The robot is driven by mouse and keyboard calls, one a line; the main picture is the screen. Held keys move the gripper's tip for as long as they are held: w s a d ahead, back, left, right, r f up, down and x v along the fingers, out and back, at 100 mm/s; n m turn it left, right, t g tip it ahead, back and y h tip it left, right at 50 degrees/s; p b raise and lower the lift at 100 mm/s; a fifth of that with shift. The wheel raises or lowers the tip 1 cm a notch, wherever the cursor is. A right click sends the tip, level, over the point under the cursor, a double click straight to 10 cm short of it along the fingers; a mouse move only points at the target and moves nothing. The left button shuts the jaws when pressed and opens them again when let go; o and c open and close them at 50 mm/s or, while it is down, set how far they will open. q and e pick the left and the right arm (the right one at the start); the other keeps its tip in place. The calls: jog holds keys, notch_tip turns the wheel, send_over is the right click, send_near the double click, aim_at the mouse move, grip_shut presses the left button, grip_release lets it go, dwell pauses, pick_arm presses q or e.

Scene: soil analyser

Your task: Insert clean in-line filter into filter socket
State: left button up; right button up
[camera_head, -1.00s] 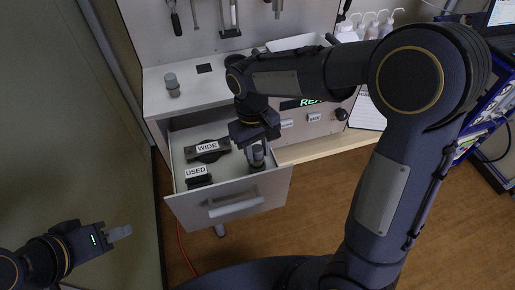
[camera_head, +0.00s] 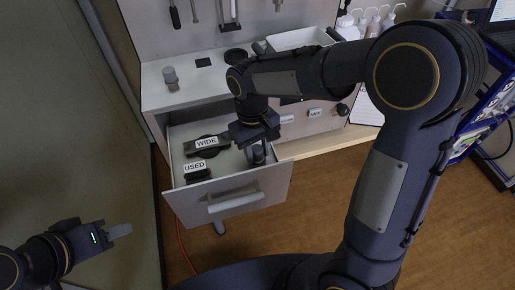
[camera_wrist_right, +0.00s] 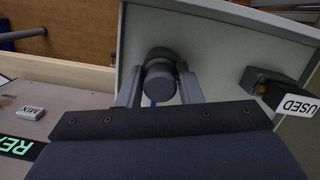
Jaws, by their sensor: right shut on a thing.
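A grey cylinder (camera_head: 258,155), seemingly the in-line filter, is upright inside the open drawer (camera_head: 232,188), near its right wall. My right gripper (camera_head: 257,150) points down into the drawer and is shut on it. In the right wrist view the gripper (camera_wrist_right: 160,92) has one finger on each side of the cylinder (camera_wrist_right: 160,80). A dark round part (camera_wrist_right: 160,53) shows just behind the cylinder; I cannot tell whether it is a socket. My left gripper (camera_head: 118,232) is low at the left, away from the drawer. Its finger gap cannot be made out.
On the bench are a grey bottle-like item (camera_head: 170,77), a black round item (camera_head: 236,55) and a white tray (camera_head: 300,39). Hand tools hang above.

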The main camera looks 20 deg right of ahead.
aim_at(257, 146)
jog(key=shift+f, duration=0.3)
jog(key=o, duration=1.2)
jog(key=shift+c, duration=0.2)
jog(key=r, duration=0.5)
jog(key=w+r, duration=0.1)
jog(key=r, duration=0.1)
jog(key=shift+a+r, duration=0.2)
jog(key=shift+r, duration=0.15)
jog(key=shift+s+d+r, duration=0.1)
jog(key=shift+d+r, duration=0.05)
jog(key=shift+d, duration=0.1)
jog(key=s+d+m+t+y, duration=0.2)
jog(key=s+d+t, duration=0.1)
jog(key=s, duration=0.5)
jog(key=s+d+m+t+y, duration=0.2)
jog(key=s+d, duration=0.4)
jog(key=s, duration=0.3)
jog(key=f+m+t, duration=0.1)
jog(key=t, duration=0.1)
jog(key=shift+t, duration=0.3)
